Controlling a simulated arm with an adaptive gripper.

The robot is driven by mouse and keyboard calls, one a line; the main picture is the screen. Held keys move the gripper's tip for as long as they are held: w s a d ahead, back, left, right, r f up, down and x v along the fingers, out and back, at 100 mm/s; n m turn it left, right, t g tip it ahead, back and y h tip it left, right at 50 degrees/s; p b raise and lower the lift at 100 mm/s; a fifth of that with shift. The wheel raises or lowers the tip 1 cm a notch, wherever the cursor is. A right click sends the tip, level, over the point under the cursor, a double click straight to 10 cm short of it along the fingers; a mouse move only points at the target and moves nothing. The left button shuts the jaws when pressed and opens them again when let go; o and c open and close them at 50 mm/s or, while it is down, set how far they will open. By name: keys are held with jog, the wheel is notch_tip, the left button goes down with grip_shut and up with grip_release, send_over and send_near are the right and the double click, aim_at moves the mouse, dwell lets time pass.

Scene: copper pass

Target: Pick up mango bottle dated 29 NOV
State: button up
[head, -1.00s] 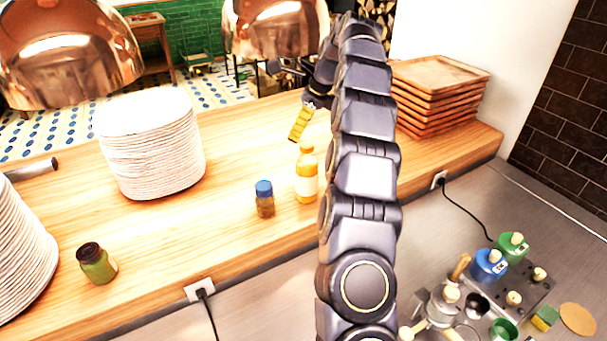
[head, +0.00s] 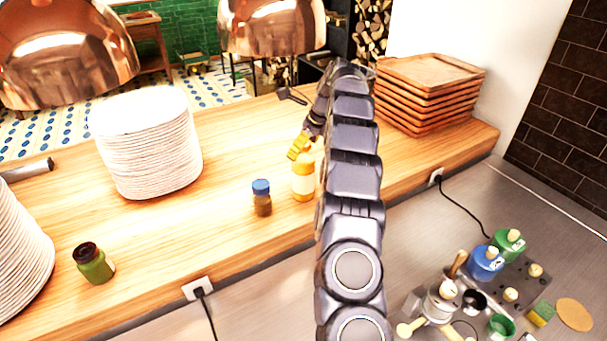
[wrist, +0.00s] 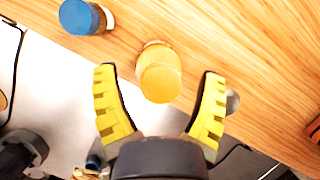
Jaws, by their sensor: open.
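An orange-yellow bottle with a pale label and orange cap (head: 303,182) stands upright on the wooden counter. In the wrist view the bottle (wrist: 160,74) shows from above, cap towards me, between and just beyond my fingertips. No date can be read on it. My gripper (wrist: 160,92) is open and empty, its yellow ribbed fingers spread on either side of the bottle. In the head view my gripper (head: 298,147) is just above and behind the bottle, partly hidden by my arm.
A blue-capped brown jar (head: 262,198) stands close left of the bottle; it also shows in the wrist view (wrist: 80,17). A green jar (head: 93,264), plate stacks (head: 150,150) and wooden trays (head: 430,95) stand farther off. Copper lamps (head: 270,28) hang behind.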

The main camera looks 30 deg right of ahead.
jog(key=shift+f, duration=0.1)
jog(key=c, duration=1.2)
jog(key=shift+w, duration=0.1)
